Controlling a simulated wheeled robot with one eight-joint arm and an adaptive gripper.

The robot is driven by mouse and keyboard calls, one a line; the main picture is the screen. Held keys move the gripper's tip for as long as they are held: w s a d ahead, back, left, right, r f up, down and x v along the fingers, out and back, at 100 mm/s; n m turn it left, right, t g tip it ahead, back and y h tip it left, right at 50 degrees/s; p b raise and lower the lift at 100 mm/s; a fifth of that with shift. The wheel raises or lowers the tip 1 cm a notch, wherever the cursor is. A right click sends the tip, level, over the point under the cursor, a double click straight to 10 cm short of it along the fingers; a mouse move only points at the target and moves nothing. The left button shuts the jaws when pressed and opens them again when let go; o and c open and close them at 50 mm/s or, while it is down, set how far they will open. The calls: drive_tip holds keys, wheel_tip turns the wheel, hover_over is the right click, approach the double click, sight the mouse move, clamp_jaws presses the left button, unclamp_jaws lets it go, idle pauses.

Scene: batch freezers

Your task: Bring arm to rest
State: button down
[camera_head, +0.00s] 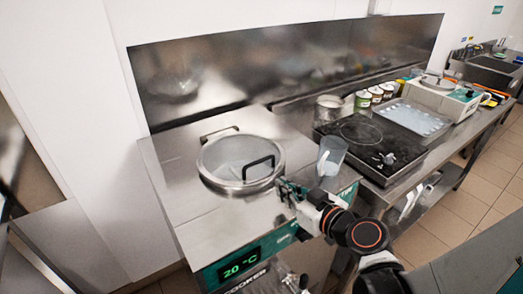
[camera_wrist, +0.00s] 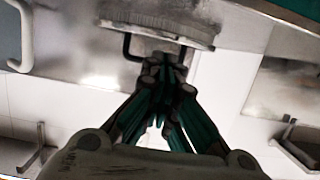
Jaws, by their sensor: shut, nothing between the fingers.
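My arm reaches in from the lower right in the head view. My gripper (camera_head: 284,190) is at the right edge of the round glass lid on the cooker (camera_head: 205,230). The lid (camera_head: 222,152) lies flat and has a black handle (camera_head: 258,168). I cannot tell whether the gripper touches the lid's rim. In the wrist view my gripper (camera_wrist: 168,64) has its fingers together with nothing between them. A dark bent bar (camera_wrist: 127,46) shows just beyond the fingertips.
A clear jug (camera_head: 332,155) stands close to the right of my gripper. A black hob (camera_head: 372,145), several tins, a metal tray (camera_head: 412,118) and a scale-like device (camera_head: 440,97) line the counter further right. A steel splashback (camera_head: 290,65) stands behind.

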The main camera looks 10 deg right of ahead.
drive_tip(key=shift+s+a+f+g, duration=0.15)
drive_tip(key=shift+a+f+g, duration=0.1)
drive_tip(key=shift+a+g, duration=0.35)
drive_tip(key=shift+s+g, duration=0.25)
drive_tip(key=shift+g, duration=0.25)
drive_tip(key=shift+s+f+g+h, duration=0.1)
drive_tip(key=shift+s+g+h, duration=0.25)
drive_tip(key=shift+g, duration=0.15)
drive_tip(key=s+d+r+m+g+h, duration=0.3)
drive_tip(key=s+d+r+m+h, duration=0.1)
drive_tip(key=s, duration=0.5)
drive_tip(key=shift+s+d+g+h, duration=0.3)
drive_tip(key=shift+d+g+h, duration=0.15)
drive_tip(key=shift+d, duration=0.4)
drive_tip(key=shift+d, duration=0.1)
